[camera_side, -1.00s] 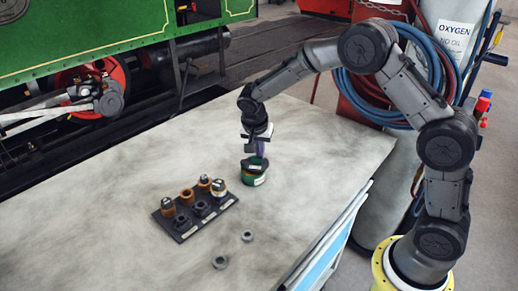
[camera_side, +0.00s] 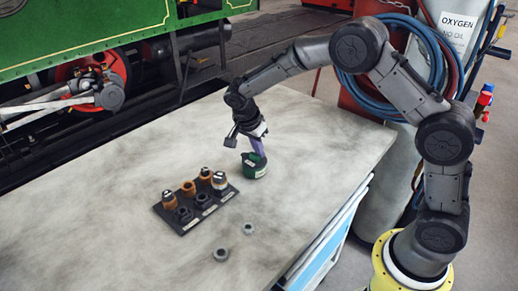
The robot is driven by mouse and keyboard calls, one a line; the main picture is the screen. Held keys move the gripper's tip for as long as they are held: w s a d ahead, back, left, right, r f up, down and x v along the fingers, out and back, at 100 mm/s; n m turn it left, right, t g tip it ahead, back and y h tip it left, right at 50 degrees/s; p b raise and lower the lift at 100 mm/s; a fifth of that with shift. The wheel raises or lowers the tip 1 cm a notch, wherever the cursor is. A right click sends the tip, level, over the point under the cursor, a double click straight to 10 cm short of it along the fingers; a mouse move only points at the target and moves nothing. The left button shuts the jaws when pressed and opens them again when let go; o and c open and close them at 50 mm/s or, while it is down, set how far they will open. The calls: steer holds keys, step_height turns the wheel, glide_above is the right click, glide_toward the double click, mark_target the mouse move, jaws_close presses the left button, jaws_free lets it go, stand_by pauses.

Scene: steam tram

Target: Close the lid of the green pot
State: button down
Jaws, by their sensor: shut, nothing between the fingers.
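The green pot (camera_side: 254,171) stands on the pale bench top, beyond the right end of the black block. Its dark top (camera_side: 253,157) shows at the upper rim, but it is too small to tell whether the lid lies flat or stands partly raised. My gripper (camera_side: 259,151) comes down from above, tilted, with its purple fingers at the top of the pot. The fingers are shut with nothing between them. I cannot tell if they touch the lid.
A black block (camera_side: 187,225) with several brown, black and white-topped pieces lies left of the pot. Two small grey rings (camera_side: 248,228) (camera_side: 221,254) lie nearer. The bench (camera_side: 110,225) is clear at left. A blue-sided edge (camera_side: 325,250) is at right.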

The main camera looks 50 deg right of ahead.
stand_by(0.4)
steer(key=d, duration=0.4)
steer(key=shift+w+r, duration=0.1)
steer(key=shift+r, duration=0.25)
steer(key=v, duration=1)
steer(key=shift+m, duration=0.4)
steer(key=x, duration=1)
steer(key=shift+w+d, duration=0.1)
steer(key=a, duration=0.3)
steer(key=shift+f, duration=0.2)
steer(key=shift+a, duration=0.45)
